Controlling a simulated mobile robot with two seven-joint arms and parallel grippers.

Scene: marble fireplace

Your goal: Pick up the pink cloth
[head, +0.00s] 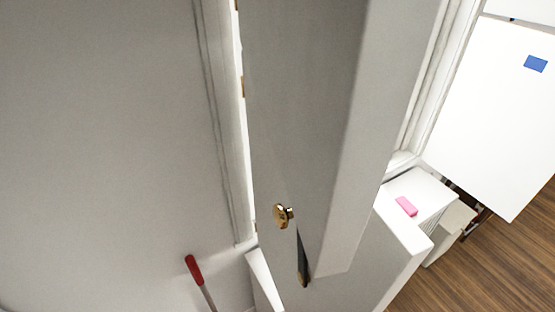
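The pink cloth (406,206) is a small folded pink rectangle. It lies flat on top of a white box-like unit (427,186) at the right of the head view, near a white door frame. Neither of my grippers shows in this view, and nothing is seen touching the cloth.
A large pale door or panel with a brass knob (283,215) fills the middle. A red-handled tool (194,270) stands at the lower left. A white surface with a blue patch (535,64) is at the upper right. Bare wooden floor (497,264) shows at the lower right.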

